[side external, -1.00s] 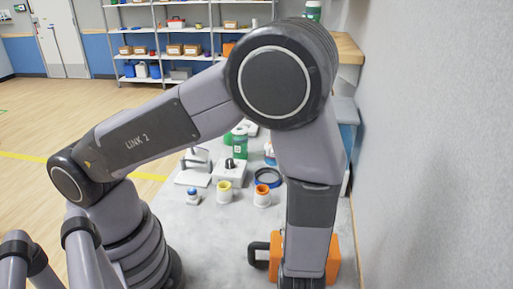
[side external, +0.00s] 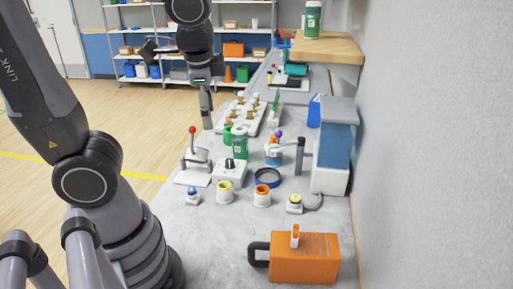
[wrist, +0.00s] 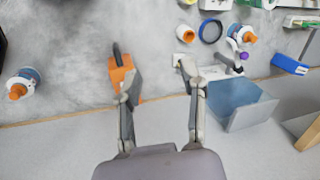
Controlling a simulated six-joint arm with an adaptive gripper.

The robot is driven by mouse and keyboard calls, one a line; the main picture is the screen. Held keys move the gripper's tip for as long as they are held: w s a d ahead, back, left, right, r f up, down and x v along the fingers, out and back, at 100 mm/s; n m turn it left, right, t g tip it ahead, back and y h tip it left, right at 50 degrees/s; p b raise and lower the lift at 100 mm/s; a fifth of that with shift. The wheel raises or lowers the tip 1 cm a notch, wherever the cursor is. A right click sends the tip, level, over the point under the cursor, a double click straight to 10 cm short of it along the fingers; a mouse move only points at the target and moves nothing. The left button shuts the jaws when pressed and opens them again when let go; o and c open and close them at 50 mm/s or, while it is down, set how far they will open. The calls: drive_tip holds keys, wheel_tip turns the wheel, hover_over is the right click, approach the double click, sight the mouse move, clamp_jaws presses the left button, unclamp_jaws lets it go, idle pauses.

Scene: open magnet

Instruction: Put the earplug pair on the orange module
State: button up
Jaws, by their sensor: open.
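The orange module (side external: 305,265) is a box with a dark handle on its left, on the near part of the grey table. A small upright orange and white piece (side external: 295,236) stands on its top; I cannot tell whether it is the earplug pair, and I can name no other thing surely as that pair. My gripper (side external: 206,108) hangs over the table's far left side, away from the module. In the wrist view my gripper (wrist: 157,70) is open and empty. There the module (wrist: 118,76) shows partly behind the left finger.
A blue and grey bin unit (side external: 335,145) stands at the right by the wall. Bare table lies left of the module.

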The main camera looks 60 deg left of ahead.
drive_tip(key=s+a+r+n+t+h, duration=0.1)
drive_tip(key=s+r+n+t+h, duration=0.1)
drive_tip(key=s+r+n+t, duration=0.1)
drive_tip(key=shift+s+r+n+t+h, duration=0.35)
drive_tip(key=shift+s+r+n, duration=0.4)
drive_tip(key=shift+s+n, duration=0.7)
